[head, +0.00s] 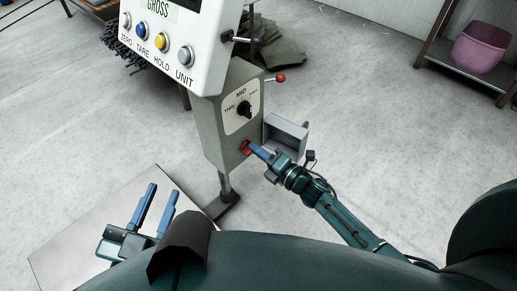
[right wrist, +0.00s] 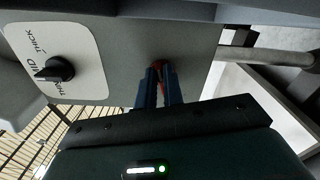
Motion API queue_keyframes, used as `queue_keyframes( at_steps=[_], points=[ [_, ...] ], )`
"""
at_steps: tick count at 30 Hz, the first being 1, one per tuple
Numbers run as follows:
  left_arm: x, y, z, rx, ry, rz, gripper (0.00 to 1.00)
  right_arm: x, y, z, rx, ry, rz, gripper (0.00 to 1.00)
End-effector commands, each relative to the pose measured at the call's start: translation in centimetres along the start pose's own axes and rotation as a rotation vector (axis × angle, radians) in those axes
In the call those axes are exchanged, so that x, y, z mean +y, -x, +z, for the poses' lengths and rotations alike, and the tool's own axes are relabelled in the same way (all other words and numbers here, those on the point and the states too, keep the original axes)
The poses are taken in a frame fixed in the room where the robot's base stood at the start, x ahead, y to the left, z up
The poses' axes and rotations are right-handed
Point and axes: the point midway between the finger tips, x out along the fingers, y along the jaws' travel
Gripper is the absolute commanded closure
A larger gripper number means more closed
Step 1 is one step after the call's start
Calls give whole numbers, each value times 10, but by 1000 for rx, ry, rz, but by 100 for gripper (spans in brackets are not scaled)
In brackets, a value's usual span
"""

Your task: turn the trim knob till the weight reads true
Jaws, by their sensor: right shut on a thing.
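The weighing head (head: 185,40) stands at upper centre with its display cut off by the top edge; only the word GROSS shows, so no weight can be read. A grey box (head: 215,125) below it carries a red knob (head: 244,149) low on its face, which I take for the trim knob. My right gripper (head: 254,148) is shut on this red knob. In the right wrist view the red knob (right wrist: 160,72) shows between the blue fingers, mostly hidden by them. My left gripper (head: 163,190) is open and empty at lower left, above a pale plate.
A black selector (head: 244,108) marked MID sits above the red knob; it also shows in the right wrist view (right wrist: 54,70). A red-tipped lever (head: 280,78) and a small grey tray (head: 287,134) stick out at right. A pink tub (head: 482,47) stands far right.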

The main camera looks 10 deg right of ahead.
Motion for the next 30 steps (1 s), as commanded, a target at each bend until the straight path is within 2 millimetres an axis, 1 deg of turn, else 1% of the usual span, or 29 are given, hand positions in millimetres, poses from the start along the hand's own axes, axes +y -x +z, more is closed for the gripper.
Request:
queue_keyframes(
  at_steps=[9,23,24,30],
  points=[
    [-1,0,-3,5,-11,-1,74,-1,0,0,1,-93,0,100],
    [-1,1,-2,1,-13,0,74,-1,0,0,1,-104,0,100],
    [-1,1,-2,0,-13,1,74,-1,0,0,1,-104,0,89],
    [-1,1,-1,-2,-14,3,74,-1,0,0,0,-103,0,73]
  ],
)
